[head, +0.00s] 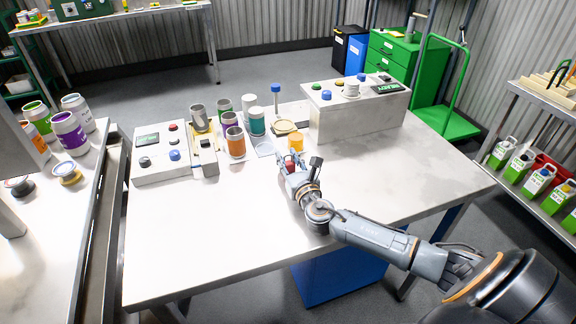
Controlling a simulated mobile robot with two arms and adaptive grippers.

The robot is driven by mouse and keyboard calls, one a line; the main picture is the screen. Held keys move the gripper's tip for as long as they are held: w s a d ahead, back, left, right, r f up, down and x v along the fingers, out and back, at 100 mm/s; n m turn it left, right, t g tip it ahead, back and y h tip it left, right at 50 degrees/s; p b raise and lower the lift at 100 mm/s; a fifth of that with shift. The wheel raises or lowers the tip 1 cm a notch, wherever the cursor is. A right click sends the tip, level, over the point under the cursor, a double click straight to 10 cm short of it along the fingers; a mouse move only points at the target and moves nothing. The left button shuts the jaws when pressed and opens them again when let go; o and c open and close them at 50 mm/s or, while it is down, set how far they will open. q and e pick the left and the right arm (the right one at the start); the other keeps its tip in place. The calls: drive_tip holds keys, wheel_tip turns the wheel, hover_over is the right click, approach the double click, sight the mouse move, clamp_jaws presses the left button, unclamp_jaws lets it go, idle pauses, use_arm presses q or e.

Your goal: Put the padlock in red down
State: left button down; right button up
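My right gripper (298,168) is over the front middle of the metal worktable (250,240), just in front of an orange can. A small red item, which looks like the red padlock (290,167), shows between its fingers, and the gripper appears shut on it. The fingers hide most of the padlock, so its shape and shackle are not clear. I cannot tell how high it is above the tabletop. My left gripper is out of view.
A control box (160,155) stands at the left of the table, and a larger box with buttons (355,110) at the back right. Several cans, including an orange-brown one (235,141), stand between them. The table's front and right areas are clear.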

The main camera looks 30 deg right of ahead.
clamp_jaws()
drive_tip(key=shift+r, duration=0.1)
